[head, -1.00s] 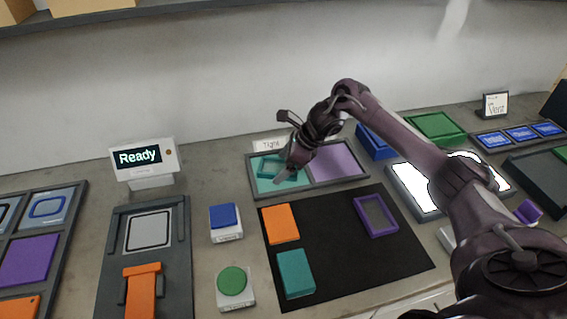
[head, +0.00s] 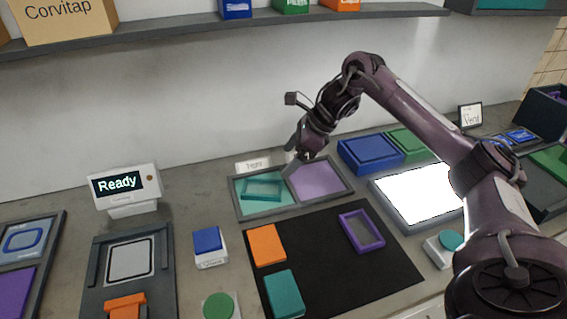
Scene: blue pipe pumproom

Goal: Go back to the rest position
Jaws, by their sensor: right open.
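My right gripper (head: 295,167) is in the head view, open and empty, above the two-part tray (head: 241,212) at the back middle. Its tips are near the divider between the teal left compartment and the purple right compartment (head: 318,180). A teal frame (head: 262,189) lies in the left compartment, apart from the gripper. My left gripper is not in view.
A black mat (head: 330,262) holds an orange block (head: 267,245), a teal block (head: 284,293) and a purple frame (head: 361,231). A "Ready" display (head: 121,186) stands at left, blue and green buttons nearby. A lit white panel (head: 418,193) lies at right. A shelf (head: 200,32) spans the back.

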